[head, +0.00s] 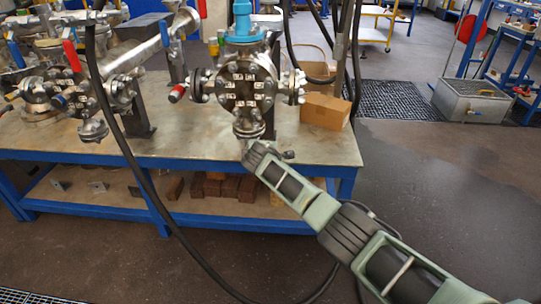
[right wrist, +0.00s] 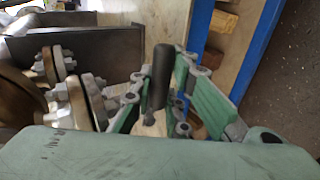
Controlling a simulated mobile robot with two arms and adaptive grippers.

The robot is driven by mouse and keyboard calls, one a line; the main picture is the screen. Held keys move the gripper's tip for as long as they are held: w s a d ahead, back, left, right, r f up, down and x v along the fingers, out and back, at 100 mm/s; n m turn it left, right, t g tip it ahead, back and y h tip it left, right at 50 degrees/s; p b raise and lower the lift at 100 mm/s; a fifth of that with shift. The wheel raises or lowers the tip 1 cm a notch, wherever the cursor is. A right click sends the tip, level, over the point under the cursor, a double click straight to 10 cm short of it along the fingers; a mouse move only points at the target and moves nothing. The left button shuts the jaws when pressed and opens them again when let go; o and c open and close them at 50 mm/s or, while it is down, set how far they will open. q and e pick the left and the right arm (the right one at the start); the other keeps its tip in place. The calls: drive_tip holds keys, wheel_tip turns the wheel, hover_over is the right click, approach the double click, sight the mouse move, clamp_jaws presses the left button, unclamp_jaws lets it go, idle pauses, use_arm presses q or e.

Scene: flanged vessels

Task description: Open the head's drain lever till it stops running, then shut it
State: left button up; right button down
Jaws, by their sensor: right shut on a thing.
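The flanged head (head: 246,86) stands at the middle of the bench in the head view, with a blue cap on top and a drain outlet (head: 249,127) below. My right gripper (head: 254,152) reaches in from the lower right, just under this outlet. In the right wrist view, my right gripper (right wrist: 160,98) is shut on a dark, rounded lever handle (right wrist: 163,70), which stands between its green fingers. In the head view my gripper hides the lever, so its angle is unclear. I cannot make out any running liquid. My left gripper is not in view.
The bench (head: 190,150) carries other flanged pipework (head: 110,90) with red and blue handles at left. A cardboard box (head: 325,111) stands right of the head. A black hose (head: 135,170) hangs in front of the bench. The floor at right is open, with a darker patch.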

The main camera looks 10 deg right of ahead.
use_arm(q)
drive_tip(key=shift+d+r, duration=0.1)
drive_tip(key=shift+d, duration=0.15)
use_arm(e)
drive_tip(key=shift+d, duration=0.1)
drive_tip(key=c, duration=1.7)
unclamp_jaws()
drive_tip(key=shift+r, duration=0.1)
drive_tip(key=shift+o, duration=0.2)
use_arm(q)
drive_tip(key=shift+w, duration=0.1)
use_arm(e)
drive_tip(key=v, duration=1.2)
drive_tip(key=shift+a, duration=0.25)
